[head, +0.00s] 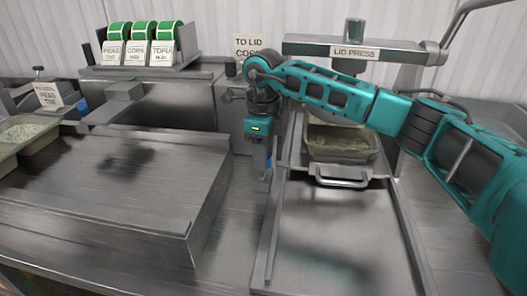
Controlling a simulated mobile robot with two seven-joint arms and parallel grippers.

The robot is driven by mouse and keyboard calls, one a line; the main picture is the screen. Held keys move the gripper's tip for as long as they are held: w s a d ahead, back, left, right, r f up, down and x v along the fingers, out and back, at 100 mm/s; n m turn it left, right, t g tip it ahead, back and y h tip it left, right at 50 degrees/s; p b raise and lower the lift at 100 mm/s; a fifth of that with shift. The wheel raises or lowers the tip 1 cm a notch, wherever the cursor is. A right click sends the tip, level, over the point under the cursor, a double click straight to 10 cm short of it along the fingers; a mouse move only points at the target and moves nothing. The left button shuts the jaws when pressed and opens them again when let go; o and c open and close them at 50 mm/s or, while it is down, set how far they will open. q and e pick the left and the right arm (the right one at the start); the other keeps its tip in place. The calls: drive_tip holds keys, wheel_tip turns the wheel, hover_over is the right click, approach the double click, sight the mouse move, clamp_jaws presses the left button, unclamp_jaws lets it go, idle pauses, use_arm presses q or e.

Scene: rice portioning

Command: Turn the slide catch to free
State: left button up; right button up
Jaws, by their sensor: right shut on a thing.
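My right gripper (264,180) points down at the left rail (272,225) of the lid press slide. It is shut on the slide catch at that rail; the fingers hide the catch, so its turn position cannot be told. A container (342,145) with pale contents sits in the slide under the lid press (356,48), partly behind my right arm. A metal handle (342,180) is at the slide's front. My left gripper is not in view.
A raised steel worktop (120,185) lies left of the slide. Label rolls (140,35) stand on a shelf at the back left. A tub of rice-like food (25,135) is at the left edge. The bare slide bed (340,235) in front is clear.

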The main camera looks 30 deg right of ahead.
idle(0.3)
drive_tip(key=o, duration=1)
drive_tip(key=shift+o, duration=0.2)
wheel_tip(320, 180, up, 13)
